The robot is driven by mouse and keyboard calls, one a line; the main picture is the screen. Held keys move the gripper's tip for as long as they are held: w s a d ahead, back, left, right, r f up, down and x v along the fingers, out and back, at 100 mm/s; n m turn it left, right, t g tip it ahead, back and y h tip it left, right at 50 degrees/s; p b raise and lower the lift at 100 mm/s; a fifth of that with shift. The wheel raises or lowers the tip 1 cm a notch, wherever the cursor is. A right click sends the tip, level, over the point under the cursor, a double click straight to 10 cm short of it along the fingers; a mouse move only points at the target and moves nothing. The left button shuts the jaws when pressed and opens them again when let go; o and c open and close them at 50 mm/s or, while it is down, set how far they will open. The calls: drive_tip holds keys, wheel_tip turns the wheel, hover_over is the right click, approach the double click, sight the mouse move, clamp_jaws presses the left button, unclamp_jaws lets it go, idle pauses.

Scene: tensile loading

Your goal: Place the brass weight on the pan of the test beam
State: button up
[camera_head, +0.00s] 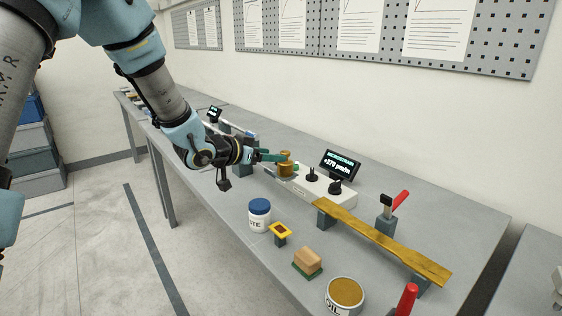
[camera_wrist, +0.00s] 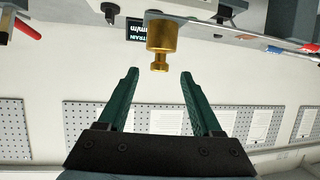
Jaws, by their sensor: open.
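Nothing is held. A long brass-coloured strip (camera_head: 385,240) on grey supports, perhaps the test beam, lies nearer on the bench. I cannot make out its pan.
A black display (camera_head: 341,163) stands behind the block. A blue-lidded jar (camera_head: 259,215), a yellow-framed piece (camera_head: 281,230), a wood-and-green block (camera_head: 307,263) and an open tin (camera_head: 345,295) line the front. A red-handled clamp (camera_head: 392,212) stands behind the strip.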

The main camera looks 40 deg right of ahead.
drive_tip(key=w+a+f+n+t+y, duration=0.1)
drive_tip(key=w+a+n+t+y, duration=0.35)
drive_tip(key=a, duration=1.05)
drive_tip(key=w+a+f+n+t+y, duration=0.1)
drive_tip(key=w+a+n+y, duration=0.55)
drive_tip(key=a, duration=0.95)
drive_tip(key=s+a+n+g+y, duration=0.1)
drive_tip(key=s+a+n+g, duration=0.1)
drive_tip(key=s+a, duration=0.4)
drive_tip(key=s+a+f+n+g+y, duration=0.1)
drive_tip(key=s+a, duration=0.6)
drive_tip(key=a, duration=0.7)
drive_tip(key=shift+a+f+n+g, duration=0.2)
drive_tip(key=shift+a+n+g, duration=0.2)
drive_tip(key=shift+n+g, duration=0.6)
